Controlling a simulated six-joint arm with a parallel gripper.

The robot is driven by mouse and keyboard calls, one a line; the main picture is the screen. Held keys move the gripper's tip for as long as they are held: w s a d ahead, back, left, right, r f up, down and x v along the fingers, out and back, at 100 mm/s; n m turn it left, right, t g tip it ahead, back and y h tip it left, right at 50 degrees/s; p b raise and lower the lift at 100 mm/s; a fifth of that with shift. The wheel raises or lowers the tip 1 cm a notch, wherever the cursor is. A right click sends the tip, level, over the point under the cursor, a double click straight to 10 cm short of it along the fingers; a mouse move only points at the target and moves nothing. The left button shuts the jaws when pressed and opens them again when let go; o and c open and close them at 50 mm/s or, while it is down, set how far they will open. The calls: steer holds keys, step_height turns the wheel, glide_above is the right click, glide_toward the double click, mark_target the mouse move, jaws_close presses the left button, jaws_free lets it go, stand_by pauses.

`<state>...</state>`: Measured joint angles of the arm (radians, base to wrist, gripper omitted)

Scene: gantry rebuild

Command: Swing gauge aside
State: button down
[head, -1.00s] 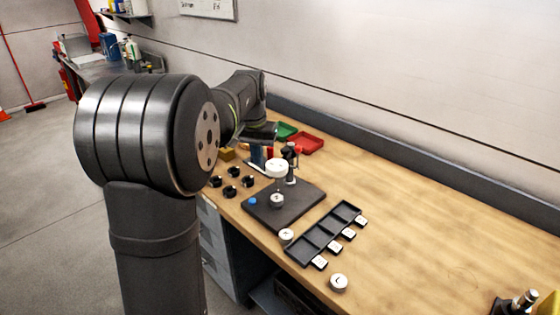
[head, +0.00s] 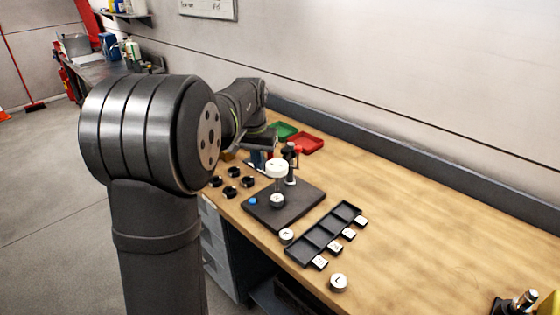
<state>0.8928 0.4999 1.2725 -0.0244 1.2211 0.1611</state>
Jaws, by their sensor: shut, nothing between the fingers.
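The gauge (head: 277,168), a white round piece, stands above a dark base plate (head: 295,215). A dark upright post (head: 291,170) is just to its right and behind it. A small white-topped round part (head: 277,201) sits on the plate below the gauge, and a blue button (head: 253,201) is at the plate's left corner. My gripper (head: 262,157) is behind and to the left of the gauge, shut with nothing held. Its fingertips are small and partly hidden, and I cannot tell whether they touch the gauge.
Several black rings (head: 232,191) lie left of the plate. A black compartment tray (head: 325,236) with white labels is at front right, with loose round parts (head: 338,282) nearby. Green (head: 284,131) and red (head: 306,144) bins stand behind. The bench's right side is mostly clear.

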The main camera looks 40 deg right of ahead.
mark_target(282, 170)
steer(key=shift+f, duration=0.55)
steer(key=shift+s, duration=0.15)
steer(key=shift+s+d, duration=0.15)
steer(key=shift+s, duration=0.9)
steer(key=shift+s+d, duration=0.1)
steer(key=shift+s, duration=0.05)
steer(key=shift+s+d, duration=0.15)
steer(key=shift+s, duration=0.35)
steer(key=shift+s+d, duration=0.15)
steer(key=shift+s, duration=0.45)
steer(key=shift+s+d, duration=0.3)
steer(key=shift+s, duration=0.2)
steer(key=shift+s+d, duration=0.25)
steer(key=shift+s, duration=0.25)
steer(key=shift+d, duration=0.1)
